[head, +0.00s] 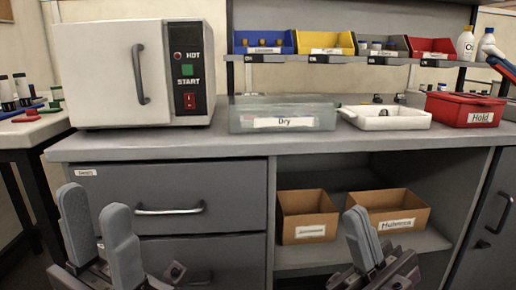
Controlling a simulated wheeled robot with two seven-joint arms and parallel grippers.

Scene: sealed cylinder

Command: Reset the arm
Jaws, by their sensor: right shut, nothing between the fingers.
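My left gripper (96,212) is at the lower left, in front of the grey drawers. Its two grey fingers stand apart with nothing seen between them, so it is open. My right gripper (360,228) is at the lower middle right, in front of the open shelf compartment. Its fingers are together and it holds nothing. Both grippers point up and are below the counter top. The lower parts of both are cut off by the picture's bottom edge.
The counter (180,143) carries a white oven (105,75), a clear "Dry" box (282,115), a white tray (385,120) and a red "Hold" box (465,109). Two cardboard boxes, one left (307,217) and one right (395,212), stand on the shelf below. A drawer handle (170,211) juts out.

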